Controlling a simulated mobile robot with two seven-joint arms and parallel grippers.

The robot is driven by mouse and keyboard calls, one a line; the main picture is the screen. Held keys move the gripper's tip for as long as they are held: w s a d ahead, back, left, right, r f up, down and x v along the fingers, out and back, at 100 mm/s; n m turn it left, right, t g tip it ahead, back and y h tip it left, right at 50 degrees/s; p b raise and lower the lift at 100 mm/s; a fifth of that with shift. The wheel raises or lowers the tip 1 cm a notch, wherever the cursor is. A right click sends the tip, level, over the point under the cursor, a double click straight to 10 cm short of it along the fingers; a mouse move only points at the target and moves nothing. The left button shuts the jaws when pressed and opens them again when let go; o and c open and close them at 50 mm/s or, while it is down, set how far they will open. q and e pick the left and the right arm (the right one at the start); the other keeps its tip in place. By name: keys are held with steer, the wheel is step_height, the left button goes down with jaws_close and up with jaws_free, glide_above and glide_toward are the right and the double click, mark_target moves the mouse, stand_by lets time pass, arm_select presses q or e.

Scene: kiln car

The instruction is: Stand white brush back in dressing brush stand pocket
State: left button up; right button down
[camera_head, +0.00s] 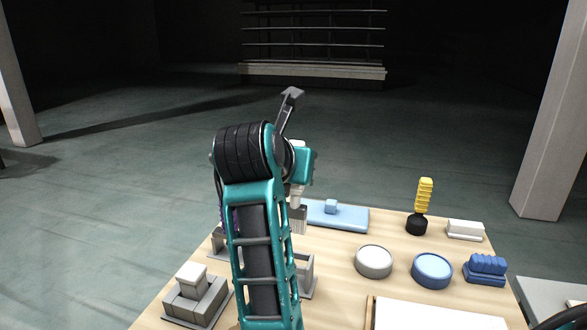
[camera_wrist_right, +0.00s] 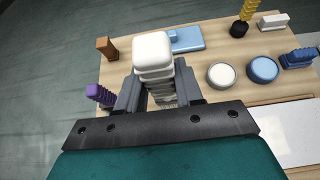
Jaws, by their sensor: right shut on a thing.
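My right gripper (camera_head: 299,188) is at the end of the teal arm in the middle of the head view. It is shut on the white brush (camera_head: 297,202), which hangs upright with its grey bristles down, in front of the blue tray's left end. In the right wrist view the white ribbed handle (camera_wrist_right: 153,48) stands between the dark fingers (camera_wrist_right: 157,92). Grey upright parts (camera_head: 306,272) show beside my arm, perhaps the brush stand; my arm hides most of them, and no pocket can be made out. My left gripper is not in view.
A blue tray (camera_head: 350,218) bears a small blue cube. To the right are a yellow-handled tool (camera_head: 424,196), a white block (camera_head: 465,229), two round dishes (camera_head: 373,262) and a blue ribbed brush (camera_head: 486,266). A purple handle (camera_wrist_right: 98,93) is left of the gripper.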

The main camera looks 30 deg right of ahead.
mark_target(294, 197)
step_height(294, 197, down, 4)
steer(key=b, duration=0.3)
steer(key=shift+b, duration=0.3)
steer(key=shift+f+b, duration=0.5)
steer(key=shift+f, duration=0.25)
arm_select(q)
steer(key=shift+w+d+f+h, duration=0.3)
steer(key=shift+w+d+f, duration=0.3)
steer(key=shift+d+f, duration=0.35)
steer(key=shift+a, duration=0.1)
